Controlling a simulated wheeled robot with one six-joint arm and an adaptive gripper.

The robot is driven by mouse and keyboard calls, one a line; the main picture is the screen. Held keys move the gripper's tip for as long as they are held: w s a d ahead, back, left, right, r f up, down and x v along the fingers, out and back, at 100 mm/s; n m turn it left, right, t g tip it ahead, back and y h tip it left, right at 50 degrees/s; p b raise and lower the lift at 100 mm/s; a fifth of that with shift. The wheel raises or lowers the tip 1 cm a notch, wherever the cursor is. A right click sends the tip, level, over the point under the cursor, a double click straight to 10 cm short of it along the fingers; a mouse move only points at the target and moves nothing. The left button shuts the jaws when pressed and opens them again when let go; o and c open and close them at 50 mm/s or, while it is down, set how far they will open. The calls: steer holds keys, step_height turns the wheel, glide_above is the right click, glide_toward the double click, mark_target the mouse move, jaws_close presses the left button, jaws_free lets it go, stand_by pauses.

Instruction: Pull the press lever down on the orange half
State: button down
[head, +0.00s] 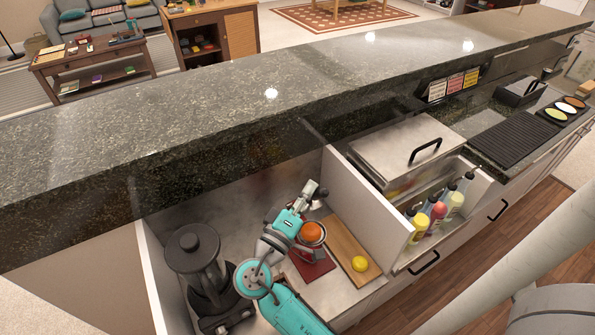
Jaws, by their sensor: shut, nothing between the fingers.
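The orange half (312,232) sits in the metal cup of the press, in the lower middle of the head view. The press stands on a dark red mat or base (313,268), partly hidden by my teal arm. My gripper (314,192) is shut and empty, above and slightly behind the orange half, near the top of the press. The press lever cannot be clearly told apart from my gripper there, and I cannot tell whether they touch.
A wooden board with a yellow lemon (360,264) lies right of the press. A black appliance (193,248) stands at left. A white partition (365,205) separates the bottles (437,212) at right. The raised granite counter (200,130) runs behind.

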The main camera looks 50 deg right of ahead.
steer(key=s+a+f, duration=0.2)
steer(key=s+f, duration=0.5)
steer(key=f, duration=0.1)
steer(key=shift+s+f, duration=0.3)
steer(key=shift+f, duration=0.05)
steer(key=shift+a, duration=0.1)
